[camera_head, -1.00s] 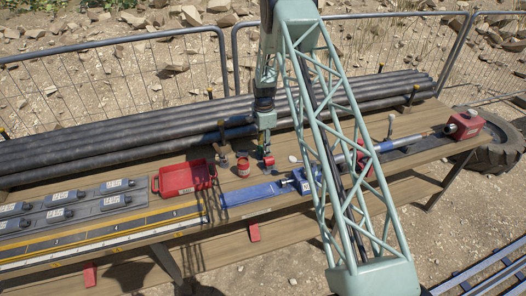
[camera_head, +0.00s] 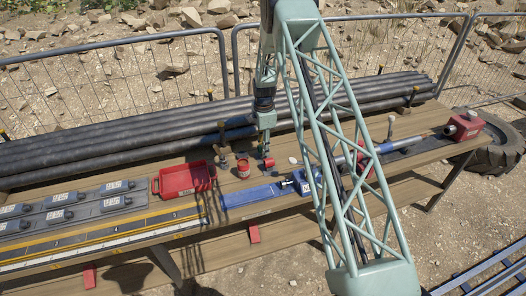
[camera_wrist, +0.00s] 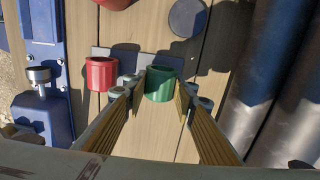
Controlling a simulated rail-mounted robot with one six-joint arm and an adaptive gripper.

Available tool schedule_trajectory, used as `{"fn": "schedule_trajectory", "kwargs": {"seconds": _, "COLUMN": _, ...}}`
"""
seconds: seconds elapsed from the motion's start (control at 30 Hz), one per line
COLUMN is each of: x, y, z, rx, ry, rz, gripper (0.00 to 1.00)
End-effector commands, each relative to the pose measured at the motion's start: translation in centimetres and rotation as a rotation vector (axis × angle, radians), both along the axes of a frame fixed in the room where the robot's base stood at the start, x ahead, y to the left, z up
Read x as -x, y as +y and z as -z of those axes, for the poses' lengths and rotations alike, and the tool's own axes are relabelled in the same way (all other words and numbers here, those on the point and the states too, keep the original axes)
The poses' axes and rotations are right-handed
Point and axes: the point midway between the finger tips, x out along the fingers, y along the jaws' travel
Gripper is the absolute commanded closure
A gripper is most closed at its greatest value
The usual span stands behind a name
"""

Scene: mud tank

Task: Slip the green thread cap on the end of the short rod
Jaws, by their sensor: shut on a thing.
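The green thread cap (camera_wrist: 160,84) is between the fingertips of my gripper (camera_wrist: 161,74) in the wrist view. My gripper is shut on it from both sides. The cap is upright with its open end up, beside a red cap (camera_wrist: 101,73). In the head view my gripper (camera_head: 265,148) is low over the bench, just behind the red cap (camera_head: 268,162); the green cap is hidden there.
A red can (camera_head: 243,168) and a dark pot (camera_head: 224,160) stand left of my gripper, near a red tray (camera_head: 184,179). Black pipes (camera_head: 120,145) lie behind. A blue channel (camera_head: 252,195) lies in front, left of the vise (camera_head: 307,181).

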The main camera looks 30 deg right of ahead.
Motion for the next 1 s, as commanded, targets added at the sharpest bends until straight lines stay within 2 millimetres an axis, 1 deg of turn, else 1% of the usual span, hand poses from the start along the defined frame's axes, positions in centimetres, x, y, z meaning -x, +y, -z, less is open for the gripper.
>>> {"fn": "schedule_trajectory", "kwargs": {"seconds": 0.1, "x": 0.0, "y": 0.0, "z": -0.9, "rx": 0.000, "ry": -0.001, "rz": 0.000, "gripper": 0.82}}
{"fn": "schedule_trajectory", "kwargs": {"seconds": 1.0, "x": 0.0, "y": 0.0, "z": -6.2, "rx": 0.000, "ry": 0.000, "rz": 0.000, "gripper": 0.82}}
